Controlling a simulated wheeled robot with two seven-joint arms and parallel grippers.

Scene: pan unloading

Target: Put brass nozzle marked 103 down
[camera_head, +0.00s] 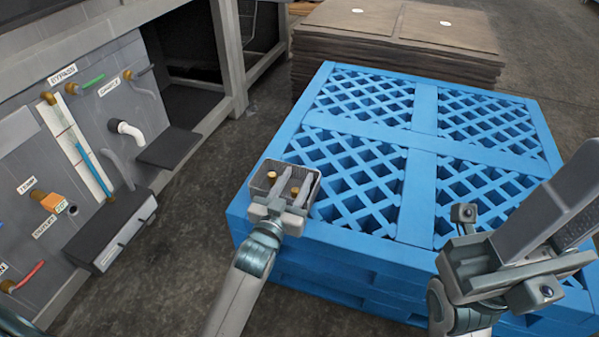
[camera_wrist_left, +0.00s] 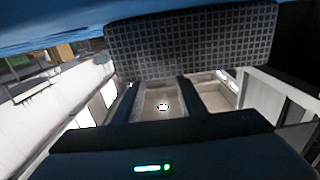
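No 103 marking is readable. The left wrist view shows a dark grid-textured surface (camera_wrist_left: 190,40) close up and no brass piece. My right gripper (camera_head: 535,225) is at the right, partly cut off, its grip unclear.
The blue pallet (camera_head: 425,145) has a wide bare slatted top. A grey panel (camera_head: 90,130) with labelled pipe fittings and a dark ledge (camera_head: 170,147) stands at the left. Stacked brown sheets (camera_head: 395,50) lie behind the pallet. Concrete floor (camera_head: 200,215) separates panel and pallet.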

